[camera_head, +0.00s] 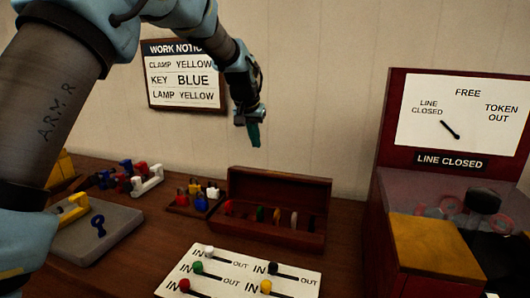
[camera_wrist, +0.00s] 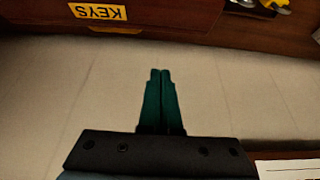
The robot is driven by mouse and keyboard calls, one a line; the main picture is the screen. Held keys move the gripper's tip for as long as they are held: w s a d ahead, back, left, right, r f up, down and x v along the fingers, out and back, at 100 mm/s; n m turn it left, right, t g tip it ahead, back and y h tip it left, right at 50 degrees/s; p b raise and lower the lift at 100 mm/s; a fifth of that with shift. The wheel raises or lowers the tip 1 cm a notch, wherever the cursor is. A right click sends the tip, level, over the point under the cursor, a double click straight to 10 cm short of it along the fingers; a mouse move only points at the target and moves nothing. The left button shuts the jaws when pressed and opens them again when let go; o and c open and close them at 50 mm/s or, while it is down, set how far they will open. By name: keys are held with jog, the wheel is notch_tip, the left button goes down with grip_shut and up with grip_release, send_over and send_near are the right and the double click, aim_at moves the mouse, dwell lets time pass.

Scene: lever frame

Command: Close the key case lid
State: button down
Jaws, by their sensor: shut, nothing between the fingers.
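The key case is a dark red-brown wooden box whose lid (camera_head: 280,187) stands raised at the back. Several coloured keys, among them red, green and white ones, stand in a row inside, behind the low front wall (camera_head: 268,235). My gripper (camera_head: 254,144) is in the air above and behind the raised lid, pointing down, apart from it. Its green fingers are together with nothing between them. In the wrist view the shut fingers (camera_wrist: 160,75) show against the pale wall, and an upside-down yellow KEYS label (camera_wrist: 97,12) is on brown wood at the top edge.
Small padlocks (camera_head: 200,195) stand on a wooden block left of the case. A white IN/OUT panel (camera_head: 245,278) with coloured knobs lies in front. A red cabinet (camera_head: 385,140) with a dial stands right. A work notice (camera_head: 184,76) hangs on the wall behind.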

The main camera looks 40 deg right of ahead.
jog(key=p+x, duration=0.3)
jog(key=x, duration=0.6)
jog(key=shift+s+a+r+p, duration=0.2)
jog(key=shift+s+a+p, duration=0.25)
jog(key=shift+a, duration=0.4)
jog(key=shift+s+a+r+p, duration=0.25)
jog(key=shift+s+a, duration=0.25)
jog(key=shift+a, duration=0.4)
jog(key=shift+s+f+b, duration=0.1)
jog(key=shift+b, duration=0.3)
jog(key=shift+s+a+r+b, duration=0.1)
jog(key=shift+a+r+b, duration=0.1)
jog(key=shift+a+b, duration=0.1)
jog(key=shift+h+b, duration=0.3)
